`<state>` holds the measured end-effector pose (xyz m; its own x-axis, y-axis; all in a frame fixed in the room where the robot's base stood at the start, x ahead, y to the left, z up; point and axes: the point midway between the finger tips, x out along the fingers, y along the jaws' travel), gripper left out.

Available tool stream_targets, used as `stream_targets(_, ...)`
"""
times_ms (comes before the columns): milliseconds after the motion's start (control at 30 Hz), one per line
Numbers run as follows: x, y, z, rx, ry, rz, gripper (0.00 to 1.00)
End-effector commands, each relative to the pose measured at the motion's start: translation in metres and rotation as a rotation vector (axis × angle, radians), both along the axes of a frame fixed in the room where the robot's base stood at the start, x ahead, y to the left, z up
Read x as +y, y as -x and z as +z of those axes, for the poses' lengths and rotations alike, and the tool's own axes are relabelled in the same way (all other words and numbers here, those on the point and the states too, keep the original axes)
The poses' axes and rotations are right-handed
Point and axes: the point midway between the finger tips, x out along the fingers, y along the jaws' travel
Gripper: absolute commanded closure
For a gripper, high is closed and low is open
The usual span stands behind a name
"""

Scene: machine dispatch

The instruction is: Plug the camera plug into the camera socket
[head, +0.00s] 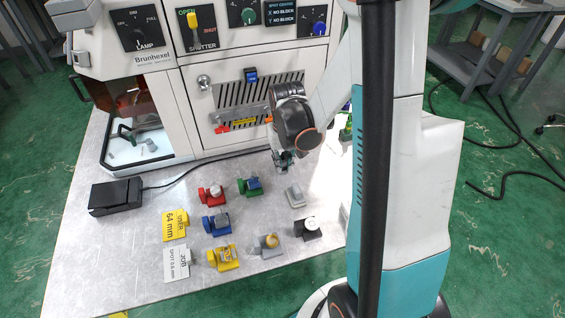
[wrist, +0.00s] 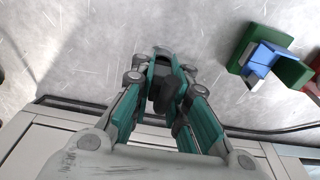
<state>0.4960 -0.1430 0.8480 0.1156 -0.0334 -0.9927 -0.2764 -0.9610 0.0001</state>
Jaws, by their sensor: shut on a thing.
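My gripper (head: 284,160) hangs low over the table, close to the front of the machine. In the wrist view my gripper (wrist: 166,80) has its teal fingers closed around a dark rounded piece, which I take to be the camera plug (wrist: 165,97). In the head view this piece is mostly hidden by my gripper and wrist. I cannot make out the camera socket for certain. The lower front panel (head: 207,109) of the machine has a red part at its left and an orange part beside my arm. My arm covers the panel's right side.
Red (head: 212,194), green (head: 250,186), blue (head: 216,222) and yellow (head: 224,258) holders stand left of my gripper. A grey block (head: 295,196) is just in front. A black box (head: 116,196) has a cable running along the machine's foot.

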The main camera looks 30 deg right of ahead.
Motion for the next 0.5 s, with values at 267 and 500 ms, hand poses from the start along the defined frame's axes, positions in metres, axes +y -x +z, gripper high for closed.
stream_targets(267, 0.000, 0.000, 0.008, 0.000, 0.000, 0.000, 1.00)
stream_targets(500, 0.000, 0.000, 0.017, 0.000, 0.000, 0.000, 1.00)
